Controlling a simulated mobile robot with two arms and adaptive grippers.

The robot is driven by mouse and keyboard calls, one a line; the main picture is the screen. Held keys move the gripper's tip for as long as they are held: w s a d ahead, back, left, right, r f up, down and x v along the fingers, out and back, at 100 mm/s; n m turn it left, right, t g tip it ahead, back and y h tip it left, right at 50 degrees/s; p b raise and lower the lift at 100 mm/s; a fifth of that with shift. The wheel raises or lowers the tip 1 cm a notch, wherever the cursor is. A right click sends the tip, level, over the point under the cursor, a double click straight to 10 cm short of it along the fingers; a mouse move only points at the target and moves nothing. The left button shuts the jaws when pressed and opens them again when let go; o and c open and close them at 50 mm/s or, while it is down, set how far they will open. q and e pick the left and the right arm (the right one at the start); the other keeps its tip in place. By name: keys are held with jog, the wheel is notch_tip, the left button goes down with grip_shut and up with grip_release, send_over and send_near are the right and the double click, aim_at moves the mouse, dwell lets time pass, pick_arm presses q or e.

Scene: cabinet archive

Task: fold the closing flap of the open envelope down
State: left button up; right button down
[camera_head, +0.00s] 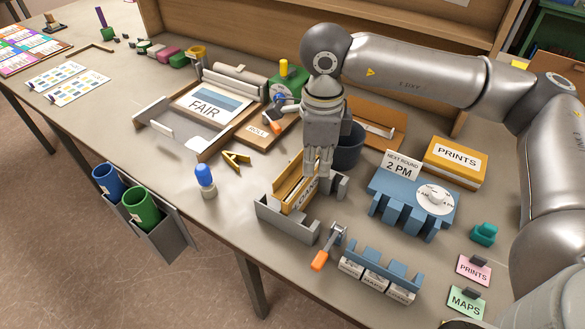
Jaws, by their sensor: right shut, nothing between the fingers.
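A tan envelope-like holder (294,185) with a partly hidden white label stands in a grey stand (283,222) near the table's front edge. I take it to be the open envelope. My right gripper (318,170) points down at its right part, with the fingers shut and empty. The fingers cover part of the envelope and label. I cannot tell whether they touch it, and the flap is hard to make out. My left gripper is not in view.
A dark bin (349,147) stands just behind my right gripper. A blue rack (411,203) is to the right, and an orange-handled tool (321,259) lies in front. A blue-topped stamp (205,181) stands to the left. Some bare tabletop is left of the stand.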

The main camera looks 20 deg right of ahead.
notch_tip(320, 180, up, 7)
jog(key=p, duration=0.3)
dwell(0.4)
notch_tip(320, 180, up, 12)
dwell(0.5)
